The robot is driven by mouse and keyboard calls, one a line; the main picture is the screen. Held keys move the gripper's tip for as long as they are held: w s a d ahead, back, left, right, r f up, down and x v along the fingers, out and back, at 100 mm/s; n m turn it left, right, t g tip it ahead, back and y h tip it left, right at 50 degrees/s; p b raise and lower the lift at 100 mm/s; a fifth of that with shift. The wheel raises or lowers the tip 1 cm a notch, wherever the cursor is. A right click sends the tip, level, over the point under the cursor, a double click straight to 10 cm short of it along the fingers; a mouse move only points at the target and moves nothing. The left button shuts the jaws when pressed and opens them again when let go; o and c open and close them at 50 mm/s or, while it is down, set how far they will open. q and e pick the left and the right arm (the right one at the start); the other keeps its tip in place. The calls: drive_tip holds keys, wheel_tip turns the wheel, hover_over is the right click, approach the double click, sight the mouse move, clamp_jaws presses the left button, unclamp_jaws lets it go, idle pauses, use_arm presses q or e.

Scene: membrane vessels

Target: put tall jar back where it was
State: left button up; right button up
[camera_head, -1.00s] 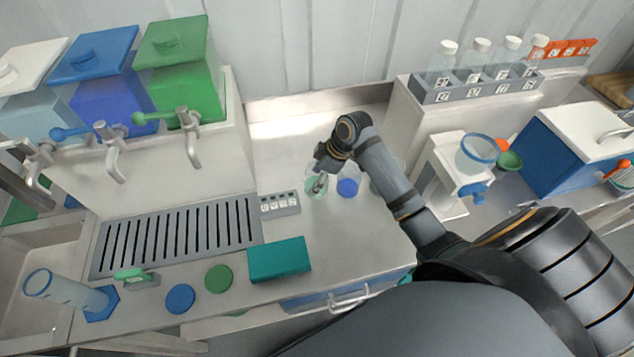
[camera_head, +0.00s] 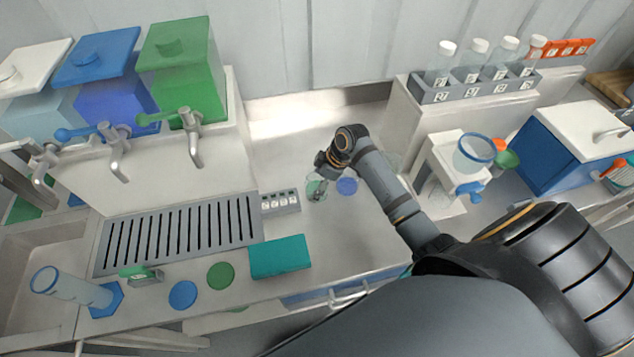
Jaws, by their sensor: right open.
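A small clear vessel with a greenish tint (camera_head: 313,185) stands on the steel counter near the middle of the view. I cannot tell for certain whether it is the tall jar. My right gripper (camera_head: 318,194) points down right at this vessel and is open. Its fingers partly cover the vessel, and whether they touch it cannot be told. A blue disc (camera_head: 347,186) lies on the counter just right of the vessel. My left gripper is not in view.
A grey labelled rack (camera_head: 280,202) and a slotted drain grate (camera_head: 180,233) lie to the left. A teal box (camera_head: 280,257), a green disc (camera_head: 220,275) and a blue disc (camera_head: 183,295) lie in front. A bottle rack (camera_head: 480,88) is at right.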

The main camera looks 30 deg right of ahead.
drive_tip(key=b+v, duration=0.2)
drive_tip(key=v, duration=1)
